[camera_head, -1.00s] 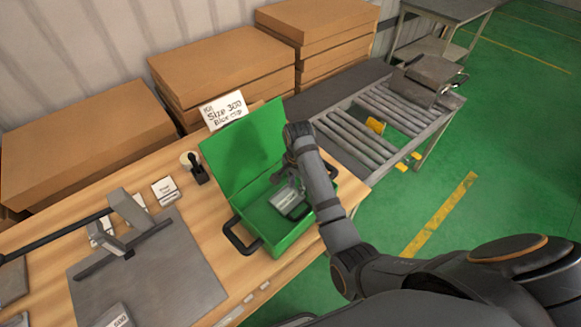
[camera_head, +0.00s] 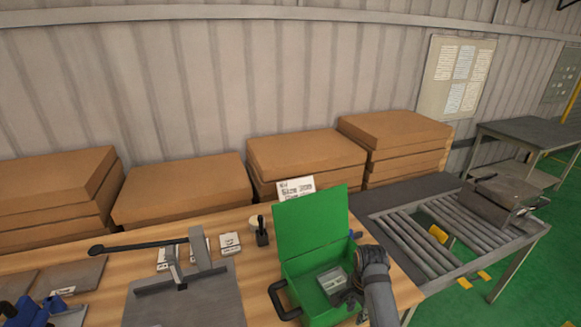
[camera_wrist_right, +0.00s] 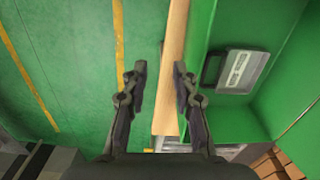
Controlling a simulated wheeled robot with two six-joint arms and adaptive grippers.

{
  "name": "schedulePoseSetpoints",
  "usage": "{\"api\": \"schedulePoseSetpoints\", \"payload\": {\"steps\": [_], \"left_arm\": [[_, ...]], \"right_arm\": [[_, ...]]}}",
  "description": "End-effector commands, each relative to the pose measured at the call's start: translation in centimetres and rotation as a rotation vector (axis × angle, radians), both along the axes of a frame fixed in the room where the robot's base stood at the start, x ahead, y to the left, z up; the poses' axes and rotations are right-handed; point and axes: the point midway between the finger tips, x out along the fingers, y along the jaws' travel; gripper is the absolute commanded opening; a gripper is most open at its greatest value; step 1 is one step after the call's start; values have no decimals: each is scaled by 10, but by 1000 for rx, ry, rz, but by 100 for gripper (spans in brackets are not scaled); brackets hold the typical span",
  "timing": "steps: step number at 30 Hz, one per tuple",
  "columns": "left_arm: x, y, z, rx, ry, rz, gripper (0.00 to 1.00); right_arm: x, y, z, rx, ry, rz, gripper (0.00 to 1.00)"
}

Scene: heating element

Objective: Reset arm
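My right gripper (camera_head: 350,296) is at the right side of the open green case (camera_head: 312,224) on the workbench, partly hidden by my own arm. In the right wrist view the right gripper (camera_wrist_right: 160,82) has its two fingers apart with nothing between them. They are over the strip of bench edge beside the case. A grey rectangular part with a dark handle-like end (camera_wrist_right: 240,70) lies inside the case, and it also shows in the head view (camera_head: 331,281).
A roller conveyor (camera_head: 430,235) stands right of the bench, with a grey object on its far end. Stacked cardboard boxes (camera_head: 305,155) line the back wall. A grey plate with a lever tool (camera_head: 195,300) lies left of the case. Green floor is open at right.

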Motion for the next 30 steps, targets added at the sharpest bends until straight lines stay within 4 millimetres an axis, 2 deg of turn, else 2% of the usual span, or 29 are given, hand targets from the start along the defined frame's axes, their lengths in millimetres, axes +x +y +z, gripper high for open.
{"api": "schedulePoseSetpoints", "payload": {"steps": [1, 4, 7, 11, 16, 19, 20, 23, 24, 26, 27, 30], "left_arm": [[11, 0, -1, 0, -17, 0, 40], [23, -1, -1, -1, -37, -2, 40], [22, -1, -3, -1, -35, -2, 40], [19, 0, -6, -1, -29, -1, 40], [16, 0, -12, -1, -24, -1, 40], [11, 0, -17, 0, -17, 0, 40], [9, 0, -19, 0, -15, 0, 40], [6, 0, -25, 0, -9, -1, 40], [5, 0, -28, 0, -8, -1, 40], [6, 0, -32, 0, -9, -1, 40], [7, 0, -34, 0, -10, 0, 40], [9, 0, -39, 0, -14, 0, 40]], "right_arm": [[-3, -1, -13, -3, 8, 15, 28], [-6, -3, -32, -5, 5, 51, 28], [-9, -5, -53, -9, 3, 93, 28], [-19, -8, -92, -14, -1, 165, 28], [-42, -16, -158, -25, -8, 290, 28], [-68, -23, -207, -33, -10, 388, 28], [-78, -25, -225, -35, -10, 423, 28], [-128, -36, -289, -44, -10, 559, 28], [-153, -41, -315, -50, -12, 620, 28], [-193, -50, -351, -59, -16, 714, 28], [-222, -56, -371, -66, -18, 774, 28], [-292, -71, -410, -83, -23, 914, 28]]}}
